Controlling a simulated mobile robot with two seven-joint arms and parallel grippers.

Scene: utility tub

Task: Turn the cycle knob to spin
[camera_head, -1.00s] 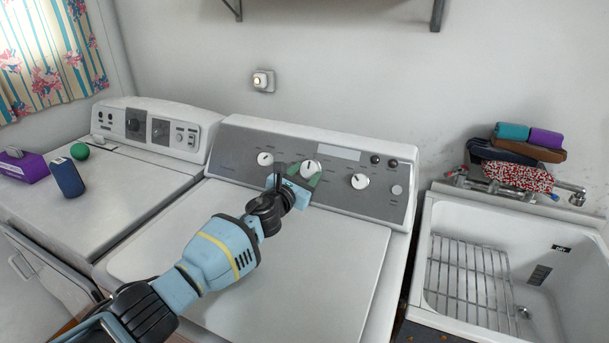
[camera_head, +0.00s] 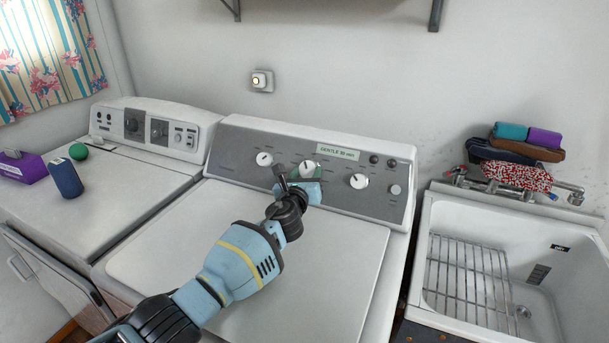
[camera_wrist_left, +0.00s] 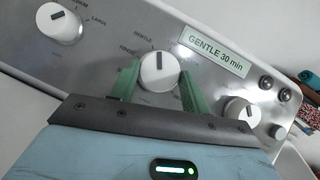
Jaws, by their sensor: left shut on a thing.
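The cycle knob (camera_wrist_left: 157,71) is the white middle knob on the washer's grey control panel. In the left wrist view its dark pointer mark aims at the word GENTLE. The panel display (camera_wrist_left: 214,57) reads GENTLE 30 min, and it also shows in the head view (camera_head: 338,151). My left gripper (camera_wrist_left: 157,84) has its green fingers on either side of this knob and is shut on it. In the head view the gripper (camera_head: 309,175) covers part of the knob (camera_head: 308,167). My right gripper is in neither view.
A white knob (camera_head: 265,159) sits to the left and another (camera_head: 359,181) to the right on the same panel. The dryer-like machine (camera_head: 130,175) at left carries a blue can, a green ball and a purple box. A sink (camera_head: 432,250) stands at right.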

